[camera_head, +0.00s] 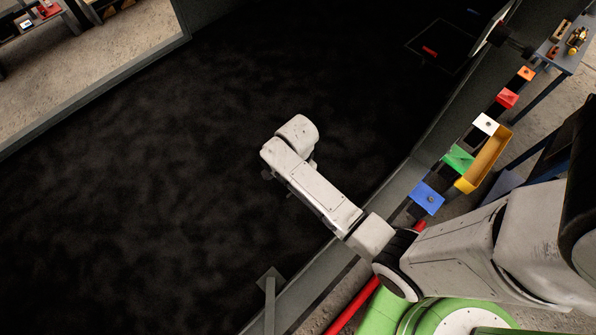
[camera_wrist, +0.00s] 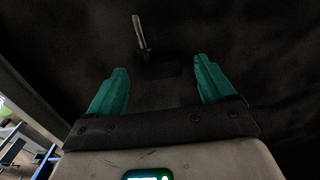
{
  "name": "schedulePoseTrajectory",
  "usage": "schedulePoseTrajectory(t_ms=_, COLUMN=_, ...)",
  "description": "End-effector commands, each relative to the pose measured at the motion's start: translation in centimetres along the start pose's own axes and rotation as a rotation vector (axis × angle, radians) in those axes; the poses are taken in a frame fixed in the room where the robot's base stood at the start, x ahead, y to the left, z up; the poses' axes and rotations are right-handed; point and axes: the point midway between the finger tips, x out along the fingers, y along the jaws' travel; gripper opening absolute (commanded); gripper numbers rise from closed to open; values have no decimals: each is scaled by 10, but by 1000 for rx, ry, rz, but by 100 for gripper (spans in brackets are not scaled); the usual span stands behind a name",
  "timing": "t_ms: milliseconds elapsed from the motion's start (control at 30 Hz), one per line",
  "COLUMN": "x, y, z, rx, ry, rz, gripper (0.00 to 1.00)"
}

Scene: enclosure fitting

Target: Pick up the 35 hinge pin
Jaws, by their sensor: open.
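In the wrist view a slim pin-like piece (camera_wrist: 139,32) with a pale upper part and a dark lower part shows against the dark surface, ahead of my fingers. It looks like the hinge pin, but no number is readable on it. My gripper (camera_wrist: 160,72) is open, its two teal fingers wide apart with nothing between them. The piece lies beyond the fingertips, slightly left of the middle of the gap, and apart from both. In the head view my arm reaches over the dark panel, and its fingers and the pin cannot be made out there.
A grey frame edge (camera_head: 409,180) borders the large dark panel (camera_head: 130,190). Beyond it stand blue (camera_head: 427,198), green (camera_head: 458,159), white (camera_head: 486,124), red (camera_head: 507,98) and orange (camera_head: 526,73) pieces and a yellow bin (camera_head: 490,155). A table (camera_head: 566,62) holds small parts.

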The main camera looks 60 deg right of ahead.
Motion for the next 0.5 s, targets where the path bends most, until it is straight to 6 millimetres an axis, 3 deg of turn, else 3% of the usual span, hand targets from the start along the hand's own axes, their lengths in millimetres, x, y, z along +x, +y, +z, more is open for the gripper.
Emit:
schedulePoseTrajectory(t_ms=133, x=14, y=0, z=0, rx=-1, ry=0, rz=1, gripper=83)
schedulePoseTrajectory(t_ms=367, x=16, y=0, z=0, rx=-1, ry=0, rz=-1, gripper=83)
schedulePoseTrajectory(t_ms=500, x=16, y=0, z=0, rx=-1, ry=0, rz=-1, gripper=72)
